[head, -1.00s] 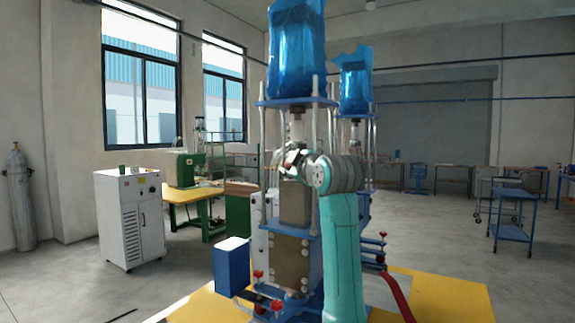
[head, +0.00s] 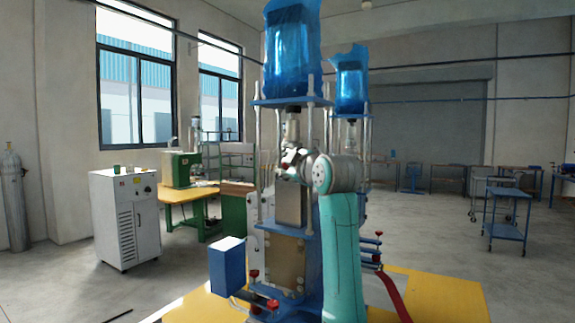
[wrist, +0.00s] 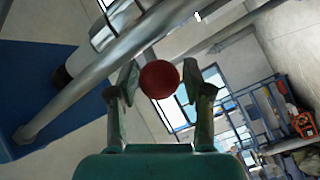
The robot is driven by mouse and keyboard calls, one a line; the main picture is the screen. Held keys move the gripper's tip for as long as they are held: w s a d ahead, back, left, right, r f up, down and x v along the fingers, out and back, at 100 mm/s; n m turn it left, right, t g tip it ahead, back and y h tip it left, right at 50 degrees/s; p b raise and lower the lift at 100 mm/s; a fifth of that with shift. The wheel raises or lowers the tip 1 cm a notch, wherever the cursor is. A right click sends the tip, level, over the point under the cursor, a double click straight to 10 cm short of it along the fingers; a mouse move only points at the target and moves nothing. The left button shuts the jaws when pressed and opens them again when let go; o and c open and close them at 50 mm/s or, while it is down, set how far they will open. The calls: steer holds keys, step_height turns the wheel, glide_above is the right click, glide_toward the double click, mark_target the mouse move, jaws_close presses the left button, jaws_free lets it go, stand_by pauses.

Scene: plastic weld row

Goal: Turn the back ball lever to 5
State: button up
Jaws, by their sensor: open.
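A red ball (wrist: 159,79), which looks like the knob of a ball lever, shows in the wrist view between my gripper's two fingers (wrist: 163,90). The fingers are open, with a gap on each side of the ball; I cannot tell its depth between them. In the head view my gripper (head: 291,160) is at mid-height in front of the near blue-and-steel machine, partly hidden by my wrist. Which lever the ball belongs to is not clear. No number scale is readable, and the lever's rod is hidden.
The near machine has a blue-wrapped top (head: 291,55), steel columns and red-knobbed clamps (head: 271,304) low down. A second blue-topped machine (head: 350,85) stands behind. A pale metal rod (wrist: 110,70) runs close beside my fingers. A white cabinet (head: 126,218) stands left on open floor.

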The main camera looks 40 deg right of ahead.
steer(key=v, duration=1.1)
steer(key=shift+s, duration=0.35)
steer(key=shift+a, duration=0.15)
